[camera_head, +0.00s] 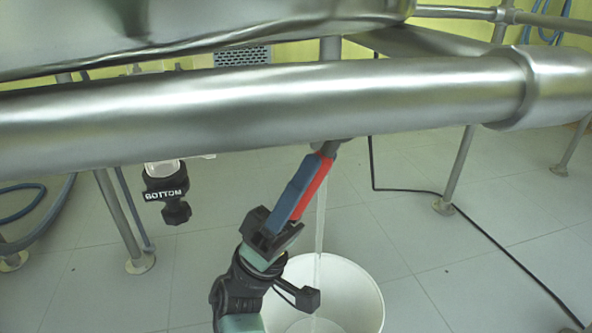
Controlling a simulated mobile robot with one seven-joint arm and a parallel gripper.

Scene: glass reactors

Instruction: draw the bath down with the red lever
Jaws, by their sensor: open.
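The red lever (317,187) hangs below the large steel pipe, slanting down from a grey fitting (328,148). My gripper (297,192) reaches up to it from below. One blue finger lies alongside the lever's left side, covering part of it; the other finger is hidden. My jaws are open, and I cannot tell whether the finger touches the lever. A thin pale stream (319,235) runs down behind the lever into a white bucket (362,283) on the floor. The bath itself cannot be made out.
The steel pipe (430,92) crosses the whole view above my gripper. A black valve marked "BOTTOM" (166,196) hangs to the left. Metal legs (458,168) and a black cable (480,235) stand right. Tiled floor is open at right.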

